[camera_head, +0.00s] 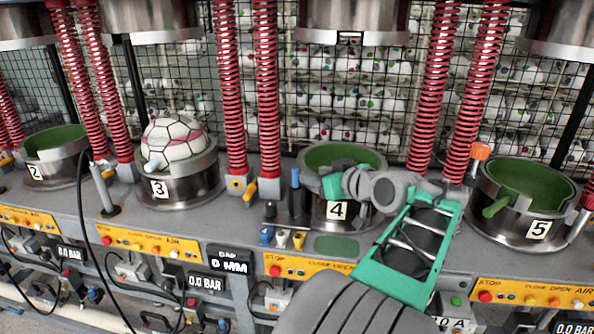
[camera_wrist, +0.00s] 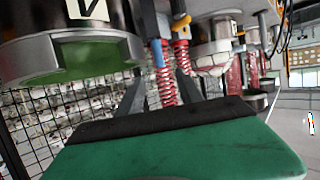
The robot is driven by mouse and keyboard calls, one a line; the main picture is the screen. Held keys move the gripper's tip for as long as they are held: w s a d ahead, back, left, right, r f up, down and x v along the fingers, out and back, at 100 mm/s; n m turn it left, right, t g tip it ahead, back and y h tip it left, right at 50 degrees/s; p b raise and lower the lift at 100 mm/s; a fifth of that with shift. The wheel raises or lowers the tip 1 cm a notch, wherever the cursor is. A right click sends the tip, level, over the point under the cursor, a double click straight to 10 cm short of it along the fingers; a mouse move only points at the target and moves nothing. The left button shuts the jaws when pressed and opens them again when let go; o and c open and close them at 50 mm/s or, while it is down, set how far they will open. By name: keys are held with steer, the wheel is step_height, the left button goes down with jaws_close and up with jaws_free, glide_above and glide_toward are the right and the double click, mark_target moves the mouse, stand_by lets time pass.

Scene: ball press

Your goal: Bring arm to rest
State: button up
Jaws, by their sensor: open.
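My arm reaches in from the bottom of the head view and bends left over press station 4. My gripper (camera_head: 314,182) is partly lost against the dark parts there, in front of the green-lined bowl of station 4 (camera_head: 340,154). In the wrist view, which is upside down, my gripper (camera_wrist: 160,84) shows two dark fingers spread apart with nothing seen between them. Station 4's bowl (camera_wrist: 75,55) is at upper left there. A white ball with dark seams (camera_head: 173,137) sits in the bowl of station 3 (camera_head: 182,187), apart from my gripper.
Red springs (camera_head: 265,90) stand between the stations. A blue-tipped lever (camera_head: 295,178) is close to my gripper. Station 2 (camera_head: 55,150) and station 5 (camera_head: 525,190) have no ball showing. Steel upper press parts (camera_head: 350,20) hang above. Behind is a wire mesh with many balls.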

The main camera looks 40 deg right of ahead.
steer(key=w+a+f+n+g+y, duration=0.1)
steer(key=w+a+f+g, duration=0.2)
steer(key=a, duration=0.6)
steer(key=w+a+f+g+y, duration=0.1)
steer(key=w+a+f+y, duration=0.15)
steer(key=a+f, duration=0.4)
steer(key=s+a+f+g, duration=0.3)
steer(key=s+a, duration=0.3)
steer(key=a, duration=0.3)
steer(key=s+a+f+n+g+h, duration=0.1)
steer(key=s+a+f+g, duration=0.2)
steer(key=s+a+f, duration=0.3)
steer(key=s+a, duration=0.1)
steer(key=a, duration=0.3)
steer(key=shift+a+g, duration=0.15)
steer(key=shift+g, duration=0.15)
steer(key=shift+s, duration=0.1)
